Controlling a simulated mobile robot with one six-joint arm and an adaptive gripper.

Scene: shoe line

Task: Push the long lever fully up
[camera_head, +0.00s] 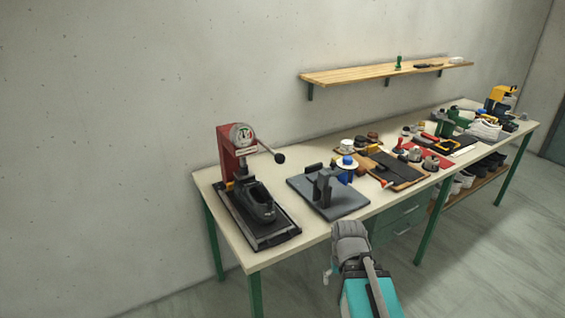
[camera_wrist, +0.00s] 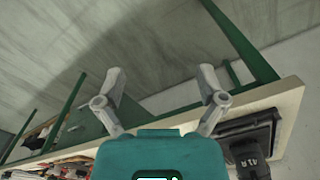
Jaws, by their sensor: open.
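A round gauge (camera_head: 241,136) sits on the press. My gripper (camera_wrist: 162,75) is open and empty in the wrist view, its two grey fingers wide apart. It is away from the lever, off the bench's front edge. The lever does not show clearly in the wrist view.
A black shoe form (camera_head: 257,204) stands on the press base. A grey plate (camera_head: 345,204) with a dark stand (camera_head: 323,187) is to its right. Tools and shoes crowd the bench further right. A wooden shelf (camera_head: 350,76) hangs above. The floor in front is clear.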

